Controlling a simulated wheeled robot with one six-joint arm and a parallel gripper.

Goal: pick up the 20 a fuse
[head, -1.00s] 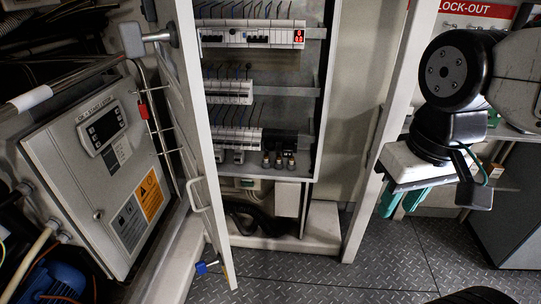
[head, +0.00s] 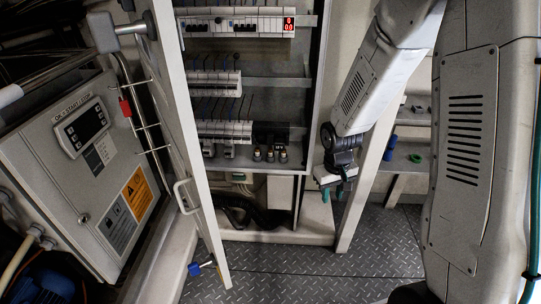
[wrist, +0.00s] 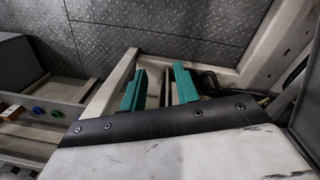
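I cannot tell which part is the 20 A fuse; no such label is readable. Several dark, brass-ended parts (head: 270,154) stand at the bottom row of the open cabinet (head: 262,185), right of the lower breaker row (head: 224,130). My gripper (head: 332,191) hangs by the cabinet's right post, with its teal fingers pointing down. In the wrist view my gripper (wrist: 158,88) shows two teal fingers apart with nothing between them. The gripper is right of the brass-ended parts and clear of them.
The open cabinet door (head: 188,150) stands on the left, beside a grey control box (head: 90,170). A right-hand shelf (head: 404,168) holds a blue item (head: 390,147) and a green item (head: 415,158). The tread-plate floor (head: 300,268) in front is clear.

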